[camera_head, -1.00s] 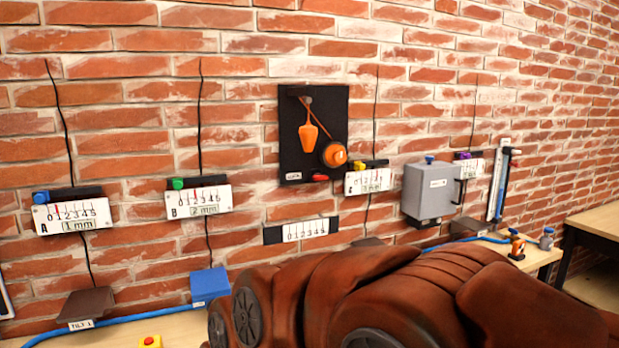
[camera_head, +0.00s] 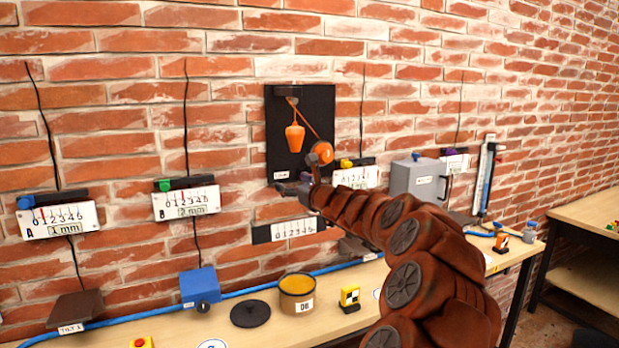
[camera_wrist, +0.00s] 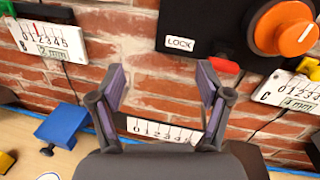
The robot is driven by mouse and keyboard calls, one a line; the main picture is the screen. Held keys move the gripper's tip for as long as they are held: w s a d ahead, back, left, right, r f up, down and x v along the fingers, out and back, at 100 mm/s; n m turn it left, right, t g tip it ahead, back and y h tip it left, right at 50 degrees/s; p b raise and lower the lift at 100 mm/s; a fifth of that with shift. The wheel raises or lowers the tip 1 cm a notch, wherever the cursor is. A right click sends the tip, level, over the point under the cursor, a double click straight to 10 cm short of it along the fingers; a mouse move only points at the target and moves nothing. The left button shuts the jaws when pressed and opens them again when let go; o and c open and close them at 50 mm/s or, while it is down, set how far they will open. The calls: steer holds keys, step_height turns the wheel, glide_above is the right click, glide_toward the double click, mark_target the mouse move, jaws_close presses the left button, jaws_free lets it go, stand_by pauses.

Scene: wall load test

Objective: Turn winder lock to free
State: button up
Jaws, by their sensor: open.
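The black winder board (camera_head: 290,110) hangs on the brick wall with an orange plumb bob (camera_head: 295,138) on a line. The orange winder knob (camera_head: 321,152) is partly covered by my arm; in the wrist view its knob (camera_wrist: 287,25) shows at the top right. A white LOCK label (camera_wrist: 180,44) sits on the board's lower left. The red lock lever (camera_wrist: 224,66) is at the board's lower edge, just above and behind my right finger. My gripper (camera_wrist: 162,84) is open and empty, below the LOCK label. In the head view my gripper (camera_head: 298,189) is at the board's bottom edge.
Gauge B (camera_head: 187,203) and a white scale (camera_head: 295,229) are left of and below the board. Gauge C (camera_head: 357,177) and a grey box (camera_head: 415,184) are to its right. The bench (camera_head: 250,335) below carries a pot (camera_head: 297,306) and a blue block (camera_head: 199,285).

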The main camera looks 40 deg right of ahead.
steer(key=s+d+f+m+h, duration=0.2)
steer(key=s+d+m+h, duration=0.15)
steer(key=d, duration=0.45)
steer(key=p+x, duration=0.3)
steer(key=x, duration=0.5)
steer(key=shift+w+f+g+y, duration=0.15)
steer(key=shift+w+g+y, duration=0.15)
steer(key=shift+g+y, duration=0.15)
steer(key=shift+a, duration=0.1)
steer(key=c, duration=1.2)
steer(key=shift+o, duration=0.2)
